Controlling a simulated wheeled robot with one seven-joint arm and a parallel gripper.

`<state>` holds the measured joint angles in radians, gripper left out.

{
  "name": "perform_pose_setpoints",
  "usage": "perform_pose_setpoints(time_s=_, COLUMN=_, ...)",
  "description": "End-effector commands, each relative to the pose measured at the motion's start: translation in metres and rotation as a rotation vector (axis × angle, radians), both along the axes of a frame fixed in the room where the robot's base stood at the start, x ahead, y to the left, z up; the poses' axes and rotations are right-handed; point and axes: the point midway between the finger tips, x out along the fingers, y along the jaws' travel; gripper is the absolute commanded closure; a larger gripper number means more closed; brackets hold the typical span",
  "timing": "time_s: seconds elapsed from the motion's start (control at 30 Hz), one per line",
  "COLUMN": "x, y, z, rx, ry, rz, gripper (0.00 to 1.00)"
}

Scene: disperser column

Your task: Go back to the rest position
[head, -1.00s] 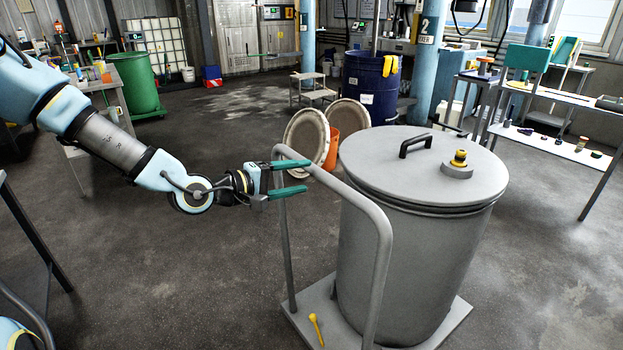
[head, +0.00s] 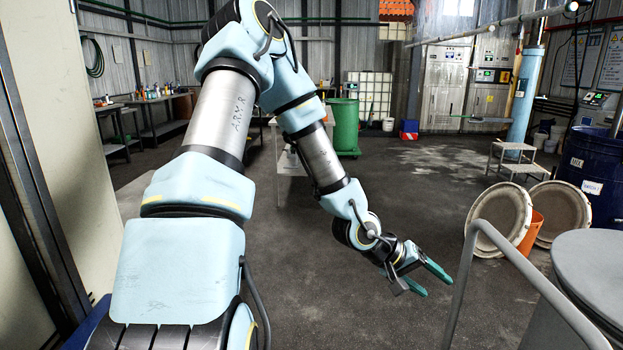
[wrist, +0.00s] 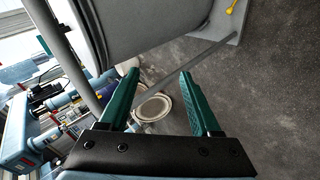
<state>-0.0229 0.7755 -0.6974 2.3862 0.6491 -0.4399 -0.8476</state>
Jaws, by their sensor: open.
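My gripper (head: 432,281) is open and empty, its two green fingers apart in the air left of the grey trolley handle (head: 474,262) in the head view. In the wrist view the open fingers (wrist: 160,95) also show with nothing between them. The grey lidded drum (head: 590,270) is cut off at the right edge of the head view. In the wrist view the drum (wrist: 140,22) is at the top, and a yellow scoop-like piece (wrist: 233,6) lies on the trolley base. My arm reaches forward and down to the right.
Two round lids (head: 499,218) lean by an orange bucket (head: 530,232). A small step stand (head: 511,160) is behind them. A green barrel (head: 345,125) and a white table stand behind my arm. A pale panel (head: 70,140) is close on the left. The middle floor is clear.

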Motion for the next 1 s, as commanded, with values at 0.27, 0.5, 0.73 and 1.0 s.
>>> perform_pose_setpoints(time_s=0.27, x=0.047, y=0.189, z=0.010, rx=0.591, ry=-0.157, rz=0.070, gripper=0.36)
perform_pose_setpoints(time_s=0.5, x=0.019, y=0.299, z=0.066, rx=0.810, ry=-0.071, rz=0.147, gripper=0.36)
perform_pose_setpoints(time_s=0.73, x=-0.009, y=0.328, z=0.090, rx=0.821, ry=0.000, rz=0.168, gripper=0.36)
perform_pose_setpoints(time_s=1.0, x=-0.012, y=0.330, z=0.091, rx=0.820, ry=0.009, rz=0.167, gripper=0.36)
